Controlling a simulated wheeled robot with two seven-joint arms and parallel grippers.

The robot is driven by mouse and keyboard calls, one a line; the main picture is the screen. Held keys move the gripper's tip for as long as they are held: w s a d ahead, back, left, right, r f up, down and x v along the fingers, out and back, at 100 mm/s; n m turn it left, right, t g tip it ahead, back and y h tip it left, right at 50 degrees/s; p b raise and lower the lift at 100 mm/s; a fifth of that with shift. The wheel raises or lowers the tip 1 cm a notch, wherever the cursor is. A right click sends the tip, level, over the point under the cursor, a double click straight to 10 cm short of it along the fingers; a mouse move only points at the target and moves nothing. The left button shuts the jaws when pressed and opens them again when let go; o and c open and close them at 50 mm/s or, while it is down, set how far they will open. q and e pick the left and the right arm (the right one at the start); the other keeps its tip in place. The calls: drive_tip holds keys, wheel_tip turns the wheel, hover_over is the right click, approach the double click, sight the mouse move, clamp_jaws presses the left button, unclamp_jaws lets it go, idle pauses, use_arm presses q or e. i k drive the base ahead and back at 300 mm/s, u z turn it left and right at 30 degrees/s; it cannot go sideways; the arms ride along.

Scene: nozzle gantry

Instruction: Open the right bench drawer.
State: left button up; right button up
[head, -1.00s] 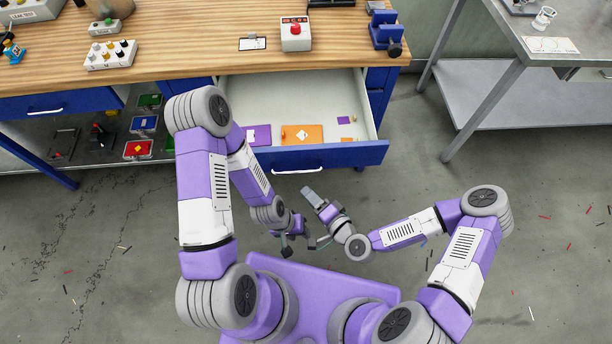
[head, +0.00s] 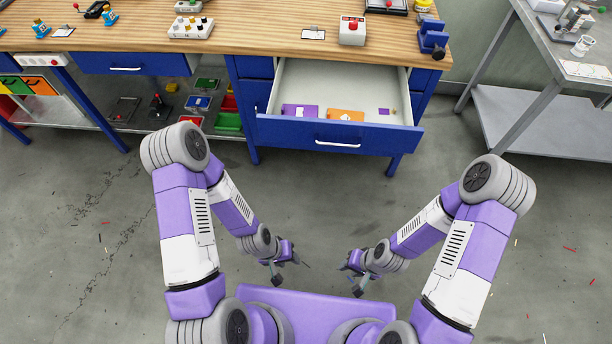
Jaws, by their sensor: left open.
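The right bench drawer (head: 390,137) is pulled out from under the wooden bench top. Its blue front has a white bar handle (head: 338,144), and its pale inside shows. My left gripper (head: 291,273) is open and empty above the floor, below the drawer in the picture and clear of it. My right gripper (head: 352,278) is also well clear of the drawer, with nothing visible in it. Its fingers are too small and angled to tell whether they are apart.
Purple and orange pieces (head: 345,115) lie in the drawer. A closed left drawer (head: 130,64) sits over a low shelf with coloured trays. A red-button box (head: 352,31) stands on the bench. A metal table (head: 550,45) stands at the right. The floor before the drawer is clear.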

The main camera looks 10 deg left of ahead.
sight(365, 87)
drive_tip(key=u, duration=0.15)
drive_tip(key=k, duration=0.5)
drive_tip(key=u, duration=1.05)
drive_tip(key=i, duration=0.85)
drive_tip(key=z, duration=0.7)
